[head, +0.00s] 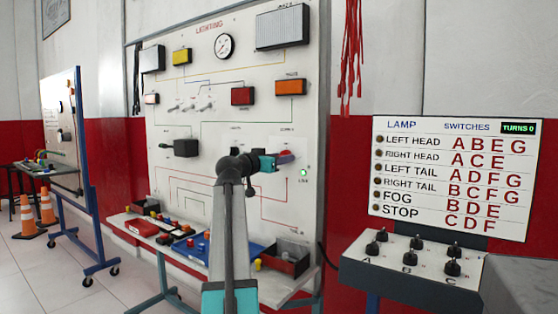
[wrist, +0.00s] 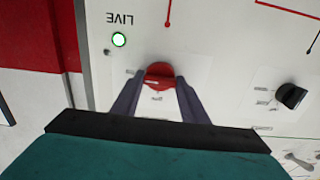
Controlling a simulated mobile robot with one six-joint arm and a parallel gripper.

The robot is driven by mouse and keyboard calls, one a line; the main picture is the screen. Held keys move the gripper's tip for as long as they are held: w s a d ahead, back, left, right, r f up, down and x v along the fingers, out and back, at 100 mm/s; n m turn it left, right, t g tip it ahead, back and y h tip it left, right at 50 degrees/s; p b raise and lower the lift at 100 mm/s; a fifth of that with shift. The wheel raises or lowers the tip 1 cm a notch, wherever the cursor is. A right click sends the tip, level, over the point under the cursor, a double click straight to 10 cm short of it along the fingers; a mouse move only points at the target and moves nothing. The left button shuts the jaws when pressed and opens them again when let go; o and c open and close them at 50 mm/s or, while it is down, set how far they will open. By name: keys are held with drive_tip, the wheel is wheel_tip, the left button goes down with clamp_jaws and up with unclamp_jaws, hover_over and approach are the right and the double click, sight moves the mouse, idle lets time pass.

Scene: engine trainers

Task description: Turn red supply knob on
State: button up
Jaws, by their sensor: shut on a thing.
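The red supply knob (head: 287,156) is at the right side of the white lighting board, near its right edge. In the wrist view the red knob (wrist: 160,73) sits between my two dark fingers. My gripper (wrist: 160,84) is shut on it, one finger on each side. In the head view my gripper (head: 279,160) reaches the board from the left and partly covers the knob. A round green lamp (wrist: 119,40) marked LIVE is lit beside the knob; it also glows in the head view (head: 304,172). The knob's exact pointing angle is hard to tell.
A black knob (wrist: 291,96) sits to the right in the wrist view. The lighting board (head: 222,120) carries coloured lamps, a gauge and toggles. A shelf below holds trays, including a red-and-grey bin (head: 284,262). A switch console (head: 410,270) and lamp chart (head: 455,170) stand at right.

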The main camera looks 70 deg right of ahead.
drive_tip(key=o, duration=1)
drive_tip(key=shift+w+d, duration=0.1)
drive_tip(key=shift+w, duration=0.05)
drive_tip(key=shift+c, duration=0.2)
drive_tip(key=shift+o, duration=0.6)
drive_tip(key=p+v, duration=0.2)
drive_tip(key=v, duration=1.1)
drive_tip(key=shift+a, duration=0.4)
drive_tip(key=shift+w, duration=0.1)
